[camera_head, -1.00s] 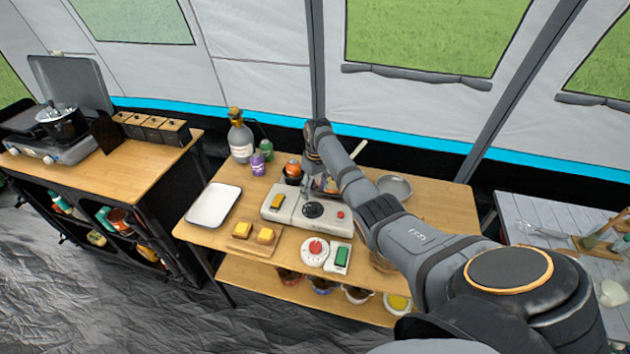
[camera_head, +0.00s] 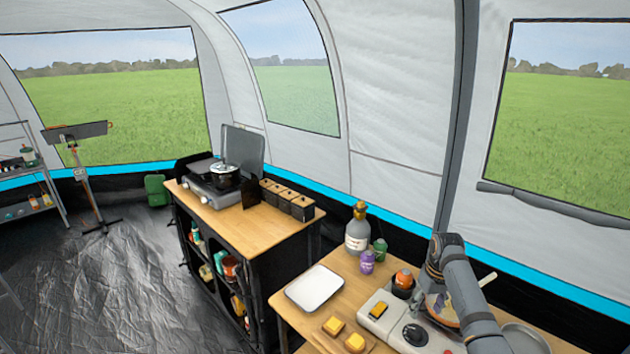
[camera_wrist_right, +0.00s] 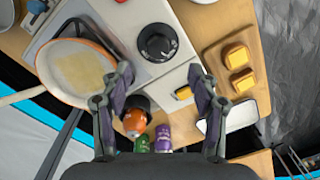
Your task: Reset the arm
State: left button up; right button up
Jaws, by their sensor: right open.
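My right arm comes in from the bottom right of the head view and reaches over the cooking table. My right gripper (camera_head: 438,302) points down there, partly hidden by its own wrist. In the right wrist view the right gripper (camera_wrist_right: 160,82) has its two fingers wide apart with nothing between them. It is above the white portable stove (camera_wrist_right: 160,62) with its black knob (camera_wrist_right: 157,43). A pan with an orange rim (camera_wrist_right: 76,72) lies to the left of the fingers in that view. My left gripper is in no view.
A bottle (camera_head: 357,230), a purple jar (camera_head: 367,262) and a green jar (camera_head: 380,249) stand behind the white tray (camera_head: 315,288). An orange-topped container (camera_head: 404,280) stands close to the gripper. Yellow blocks (camera_head: 333,326) lie in front. A second counter (camera_head: 247,226) is at the left.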

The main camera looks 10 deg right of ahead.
jog(key=shift+n+t+h, duration=0.4)
jog(key=shift+t+h, duration=0.1)
jog(key=shift+t, duration=0.2)
jog(key=s+a+f, duration=0.2)
jog(key=s, duration=0.1)
jog(key=s+a+f, duration=0.2)
jog(key=s+f, duration=0.1)
jog(key=s, duration=0.1)
jog(key=s+a+f, duration=0.2)
jog(key=s+f, duration=0.1)
jog(key=shift+s+a, duration=0.4)
jog(key=s+a+r+t, duration=0.1)
jog(key=s+a+r, duration=0.15)
jog(key=s, duration=0.55)
jog(key=s+a+r+t, duration=0.15)
jog(key=s+a, duration=0.25)
jog(key=s, duration=0.5)
notch_tip(320, 180, down, 25)
jog(key=s+d+m+g+b, duration=0.1)
jog(key=s+d+g+b, duration=0.1)
jog(key=d, duration=0.1)
jog(key=s+d+f+b, duration=0.1)
jog(key=s+f, duration=1.7)
jog(key=f, duration=0.1)
jog(key=shift+s+f+g, duration=0.2)
jog(key=shift+s+g, duration=0.15)
